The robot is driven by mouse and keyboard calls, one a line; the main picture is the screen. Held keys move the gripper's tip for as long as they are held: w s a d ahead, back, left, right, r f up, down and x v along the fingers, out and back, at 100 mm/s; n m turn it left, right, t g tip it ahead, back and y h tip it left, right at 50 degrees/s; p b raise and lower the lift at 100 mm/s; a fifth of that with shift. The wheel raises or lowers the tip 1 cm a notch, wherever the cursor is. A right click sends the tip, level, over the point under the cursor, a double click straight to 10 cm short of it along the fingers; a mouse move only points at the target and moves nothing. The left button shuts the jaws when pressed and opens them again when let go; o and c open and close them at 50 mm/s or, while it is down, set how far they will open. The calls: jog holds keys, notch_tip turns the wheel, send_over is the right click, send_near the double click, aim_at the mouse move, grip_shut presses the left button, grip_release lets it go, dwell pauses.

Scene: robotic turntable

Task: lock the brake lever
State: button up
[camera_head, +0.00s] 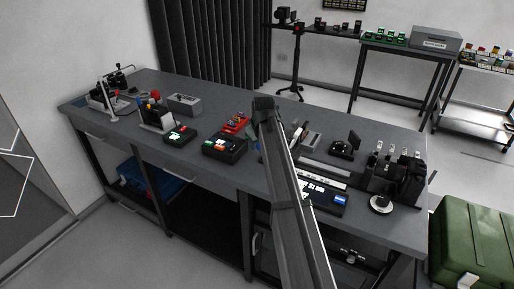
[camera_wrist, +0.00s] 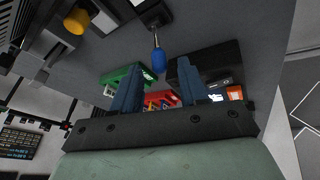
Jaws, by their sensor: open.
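In the wrist view a short lever with a blue grip (camera_wrist: 158,60) hangs from a dark mount at the top of the picture. My gripper (camera_wrist: 158,85) is open, with its two blue-grey fingers apart on either side of the line to this lever. The grip appears between and beyond the fingertips, and I see no contact. No label shows, so I cannot tell whether it is the brake lever. In the head view my arm covers the middle of the bench (camera_head: 350,119), and my fingers cannot be made out there.
The wrist view shows a green tray (camera_wrist: 122,76), a red tray (camera_wrist: 160,98) and a yellow knob (camera_wrist: 76,21) nearby. In the head view, a dark box of coloured blocks (camera_head: 224,145), lever devices (camera_head: 155,115) and a grey box (camera_head: 184,104) stand left of my arm.

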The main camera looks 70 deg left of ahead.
aim_at(258, 144)
jog(key=shift+x, duration=2.45)
grip_shut()
